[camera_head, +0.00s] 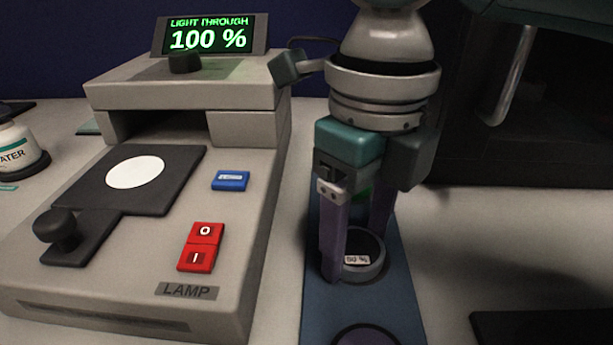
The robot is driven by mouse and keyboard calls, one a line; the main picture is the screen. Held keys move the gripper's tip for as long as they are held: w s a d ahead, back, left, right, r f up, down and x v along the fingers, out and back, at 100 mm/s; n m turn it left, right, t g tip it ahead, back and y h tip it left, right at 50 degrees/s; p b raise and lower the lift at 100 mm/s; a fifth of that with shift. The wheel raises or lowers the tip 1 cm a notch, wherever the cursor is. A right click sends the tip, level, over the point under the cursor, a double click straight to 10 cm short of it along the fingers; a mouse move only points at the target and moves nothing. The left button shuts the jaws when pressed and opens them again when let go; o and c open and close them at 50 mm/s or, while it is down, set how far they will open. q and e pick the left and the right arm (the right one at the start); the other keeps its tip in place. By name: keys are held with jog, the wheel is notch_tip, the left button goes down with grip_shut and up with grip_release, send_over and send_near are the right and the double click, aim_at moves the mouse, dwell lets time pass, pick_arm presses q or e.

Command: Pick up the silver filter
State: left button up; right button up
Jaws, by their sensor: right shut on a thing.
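The silver filter (366,272) is a short round ring with a dark face and a small white percent label. It is at the blue rack (317,312), right of the lamp unit. My right gripper (357,258) comes down from above and is shut on the filter, with one finger at its left side and the other behind it at the right. I cannot tell whether the filter is clear of the rack. My left gripper is not in view.
The lamp unit (245,290) has a red switch (201,246), a blue button (231,180), a black knob (55,228) and a display (211,36) reading 100 %. A dark round spot (366,336) is at the rack's front. A water jar (14,148) stands far left.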

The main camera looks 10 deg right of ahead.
jog(key=c, duration=0.4)
jog(key=shift+c, duration=0.2)
